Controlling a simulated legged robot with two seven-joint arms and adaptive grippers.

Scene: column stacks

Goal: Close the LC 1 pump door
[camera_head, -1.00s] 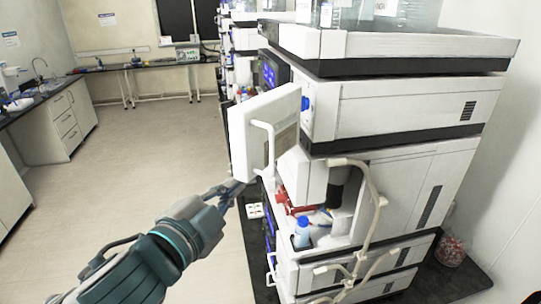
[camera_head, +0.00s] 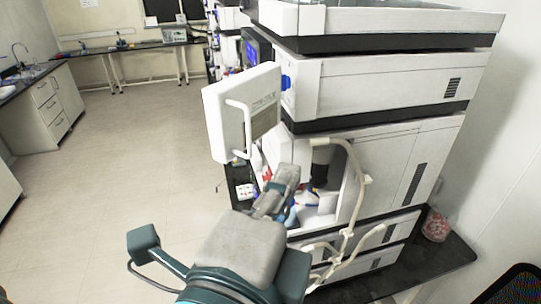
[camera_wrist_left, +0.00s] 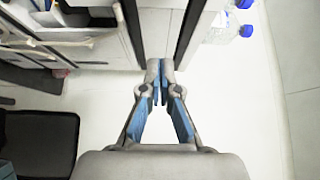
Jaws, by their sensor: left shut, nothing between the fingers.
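The pump door (camera_head: 262,92) is a white panel with a white bar handle. It stands open, swung out to the left from the column stack (camera_head: 385,160). Below and right of it the open compartment (camera_head: 325,195) shows tubing and a dark cylinder. My left gripper (camera_head: 289,172) is shut and empty, just below the door's lower edge and in front of the compartment, partly hiding it. Whether it touches anything cannot be told. In the left wrist view its fingertips (camera_wrist_left: 160,66) meet, with nothing between them. My right gripper is not in view.
Loose white tubes (camera_head: 358,195) hang down the stack's front at the right of the compartment. A dark bench (camera_head: 455,255) carries the stack, with a jar (camera_head: 436,225) on it. A dark chair (camera_head: 515,285) is at the lower right. The floor at left is clear.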

